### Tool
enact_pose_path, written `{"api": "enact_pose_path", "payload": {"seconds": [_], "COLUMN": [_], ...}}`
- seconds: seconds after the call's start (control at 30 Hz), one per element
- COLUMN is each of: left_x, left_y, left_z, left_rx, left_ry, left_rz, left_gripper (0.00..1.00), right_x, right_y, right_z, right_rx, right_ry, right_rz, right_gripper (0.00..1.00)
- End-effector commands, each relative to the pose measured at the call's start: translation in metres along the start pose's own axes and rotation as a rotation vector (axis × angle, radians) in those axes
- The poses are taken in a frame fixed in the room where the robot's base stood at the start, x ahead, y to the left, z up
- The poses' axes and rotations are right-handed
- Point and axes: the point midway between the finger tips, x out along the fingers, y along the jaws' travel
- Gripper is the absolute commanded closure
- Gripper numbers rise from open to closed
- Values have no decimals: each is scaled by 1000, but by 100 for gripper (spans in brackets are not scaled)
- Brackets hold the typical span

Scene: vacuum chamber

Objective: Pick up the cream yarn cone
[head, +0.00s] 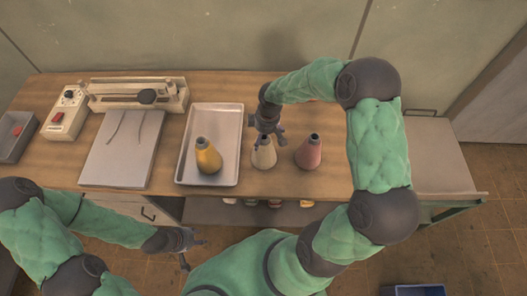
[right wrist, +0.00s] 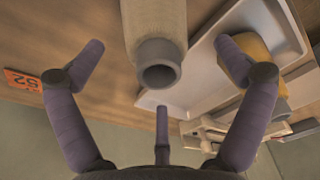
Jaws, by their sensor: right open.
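The cream yarn cone (head: 264,158) stands upright on the wooden table, between the yellow cone and the pink cone. It also shows in the right wrist view (right wrist: 158,25), with its grey open tip toward the camera. My right gripper (head: 268,138) is over the cone's top and hides part of it. In the right wrist view its fingers (right wrist: 160,60) are spread wide on both sides of the cone, with visible gaps and no contact. My left gripper (head: 196,252) is low in front of the table, away from the cones, with its fingers apart and empty.
The yellow cone (head: 208,158) stands on a metal tray (head: 215,118) just left; the pink cone (head: 308,153) is close on the right. A pale board (head: 122,150), a sealer-like device (head: 138,94) and a control box (head: 65,112) are further left. An orange tag (right wrist: 22,80) lies on the table.

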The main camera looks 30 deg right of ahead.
Motion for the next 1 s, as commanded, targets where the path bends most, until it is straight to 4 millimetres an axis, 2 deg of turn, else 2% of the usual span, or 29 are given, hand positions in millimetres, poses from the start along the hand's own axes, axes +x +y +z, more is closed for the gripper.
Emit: {"api": "enact_pose_path", "payload": {"seconds": [0.17, 0.43, 0.7, 0.77, 1.0], "left_x": [0, 1, 1, 1, 1], "left_y": [0, 0, 0, 0, 0], "left_z": [0, 0, 0, 0, 0], "left_rx": [0, 0, 0, 0, 0], "left_ry": [1, 1, 1, 1, 1], "left_rz": [0, 0, 0, 0, 0], "left_gripper": [60, 60, 60, 60, 60], "right_x": [11, 47, 52, 52, 52], "right_y": [0, -1, 0, 0, -1], "right_z": [2, 5, 5, 5, 5], "right_rx": [2, 0, 1, 0, 0], "right_ry": [-1, 0, 1, 1, 1], "right_rz": [-2, -2, 0, -1, -2], "right_gripper": [0, 0, 0, 14, 82]}}
